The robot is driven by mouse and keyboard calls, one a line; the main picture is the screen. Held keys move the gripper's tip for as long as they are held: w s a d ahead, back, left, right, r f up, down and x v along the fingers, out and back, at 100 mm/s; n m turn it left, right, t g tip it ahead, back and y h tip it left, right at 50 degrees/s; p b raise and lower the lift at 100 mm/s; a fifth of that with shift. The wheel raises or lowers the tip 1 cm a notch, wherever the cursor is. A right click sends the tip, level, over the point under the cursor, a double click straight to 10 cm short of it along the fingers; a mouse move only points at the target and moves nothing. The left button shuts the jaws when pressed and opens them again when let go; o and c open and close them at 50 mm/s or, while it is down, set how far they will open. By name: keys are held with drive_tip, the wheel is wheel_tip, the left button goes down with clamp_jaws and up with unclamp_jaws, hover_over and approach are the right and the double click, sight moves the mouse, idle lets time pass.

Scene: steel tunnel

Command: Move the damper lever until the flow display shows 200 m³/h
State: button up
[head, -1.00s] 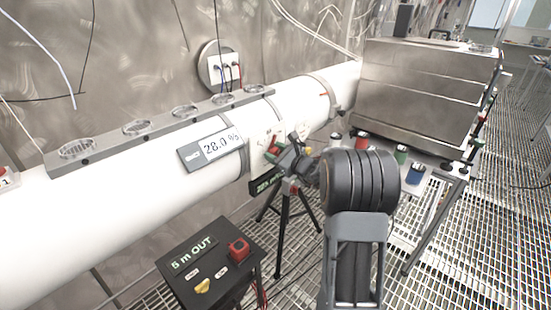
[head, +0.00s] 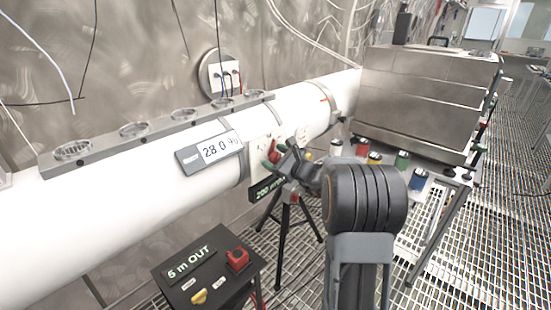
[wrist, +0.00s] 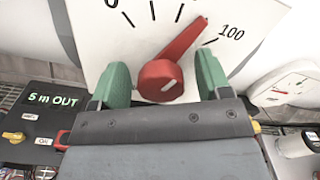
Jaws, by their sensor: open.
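The damper lever is a red pointer with a round hub (wrist: 160,82) on a white dial plate (wrist: 130,45). In the wrist view it points up and right, just short of the 100 mark. It also shows small and red in the head view (head: 274,151). My gripper (wrist: 163,78) is open, with one green fingertip on each side of the hub and a gap on both sides. In the head view my gripper (head: 274,158) is at the dial. The flow display (head: 267,189), dark with green digits, appears to read 200 m³/h; its right end is partly covered.
A grey display (head: 210,151) on the white duct (head: 110,225) reads about 28.0. A black box (head: 205,270) marked "5 m OUT" has red and yellow controls. A bench with jars (head: 402,160) and a steel box (head: 420,95) stand right. A tripod (head: 283,225) stands below the dial.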

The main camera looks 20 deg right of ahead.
drive_tip(key=v, duration=1.4)
drive_tip(key=shift+b, duration=0.3)
drive_tip(key=shift+w, duration=0.1)
